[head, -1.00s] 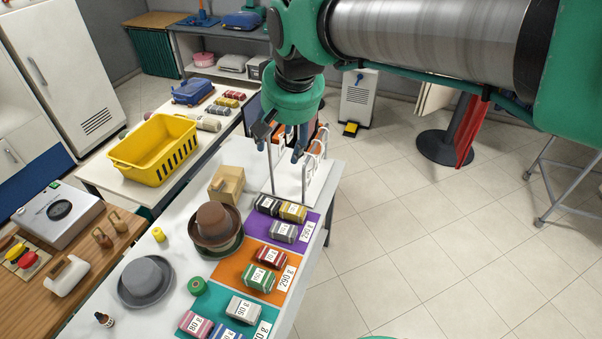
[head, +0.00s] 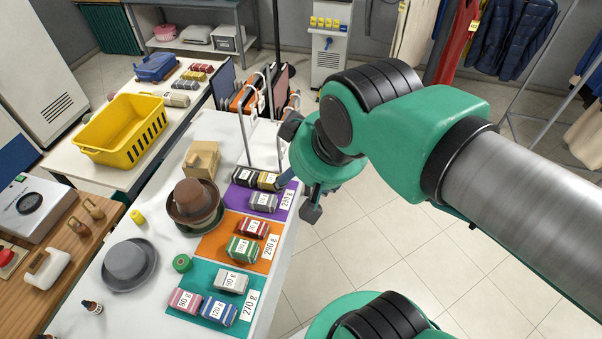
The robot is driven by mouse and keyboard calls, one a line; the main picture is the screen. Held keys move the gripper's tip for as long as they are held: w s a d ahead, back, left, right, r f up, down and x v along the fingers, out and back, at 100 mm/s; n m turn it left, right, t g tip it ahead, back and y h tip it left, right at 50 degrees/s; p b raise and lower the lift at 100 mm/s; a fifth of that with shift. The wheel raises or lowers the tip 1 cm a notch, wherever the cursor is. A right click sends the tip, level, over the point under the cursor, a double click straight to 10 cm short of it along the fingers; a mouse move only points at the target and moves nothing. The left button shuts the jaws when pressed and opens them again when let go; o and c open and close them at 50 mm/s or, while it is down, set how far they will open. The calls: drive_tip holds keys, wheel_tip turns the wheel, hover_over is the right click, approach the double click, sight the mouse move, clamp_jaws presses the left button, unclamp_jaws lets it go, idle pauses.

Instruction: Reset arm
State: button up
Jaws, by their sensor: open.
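My gripper (head: 298,203) hangs from my green and silver arm in the head view, just off the right edge of the white table (head: 95,318). It is open and I see nothing between its fingers. It is beside the purple mat (head: 234,203) and the wire rack (head: 246,140). My wrist hides part of the rack's right side. Part of the finger area is dark and small against the floor.
Small labelled packs lie on purple, orange (head: 209,243) and teal (head: 181,313) mats. A brown hat (head: 195,199), grey hat (head: 128,263) and wooden block (head: 202,158) stand nearby. A yellow basket (head: 122,135) is behind.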

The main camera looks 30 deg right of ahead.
wheel_tip(320, 180, down, 10)
drive_tip(key=b, duration=1)
